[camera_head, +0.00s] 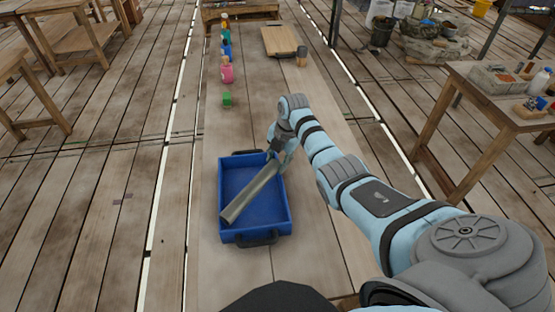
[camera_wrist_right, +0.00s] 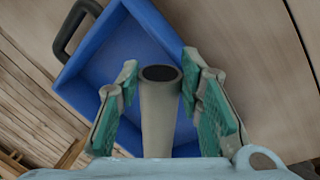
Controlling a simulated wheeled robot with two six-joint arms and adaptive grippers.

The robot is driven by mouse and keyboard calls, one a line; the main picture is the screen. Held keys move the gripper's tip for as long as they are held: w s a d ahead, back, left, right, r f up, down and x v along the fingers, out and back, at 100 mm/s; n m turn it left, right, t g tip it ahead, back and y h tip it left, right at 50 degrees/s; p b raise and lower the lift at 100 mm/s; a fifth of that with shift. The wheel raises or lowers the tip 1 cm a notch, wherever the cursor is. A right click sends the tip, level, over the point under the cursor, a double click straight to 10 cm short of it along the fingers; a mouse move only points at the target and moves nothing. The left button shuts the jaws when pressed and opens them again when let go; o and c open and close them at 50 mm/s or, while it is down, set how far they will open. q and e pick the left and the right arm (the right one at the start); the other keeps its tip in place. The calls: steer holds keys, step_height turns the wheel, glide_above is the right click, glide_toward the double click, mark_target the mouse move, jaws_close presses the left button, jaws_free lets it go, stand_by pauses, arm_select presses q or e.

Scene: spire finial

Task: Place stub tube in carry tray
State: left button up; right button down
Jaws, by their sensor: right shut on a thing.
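The stub tube (camera_head: 248,196) is a grey-beige metal cylinder. In the head view it slants over the blue carry tray (camera_head: 289,206), its lower left end over the tray's left side. My right gripper (camera_head: 277,158) is shut on the tube near its upper right end, at the tray's far right corner. In the right wrist view, the tube (camera_wrist_right: 160,110) stands between the two green-padded fingers of my right gripper (camera_wrist_right: 160,85), its dark open end facing up. The tray (camera_wrist_right: 112,50) shows behind it. I cannot tell whether the tube touches the tray floor. My left gripper is not in view.
The tray stands on a long wooden table (camera_head: 305,170) with black handles at its ends. A green block (camera_head: 227,99), a pink bottle (camera_head: 227,72) and other bottles line the far left side.

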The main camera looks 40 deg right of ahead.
steer(key=shift+f, duration=0.4)
steer(key=c, duration=1.1)
jaws_free()
steer(key=shift+r, duration=0.1)
steer(key=a+p+v, duration=0.1)
steer(key=p+v, duration=0.1)
steer(key=v, duration=1)
steer(key=shift+d+r, duration=0.4)
steer(key=shift+d, duration=0.15)
steer(key=shift+s, duration=0.1)
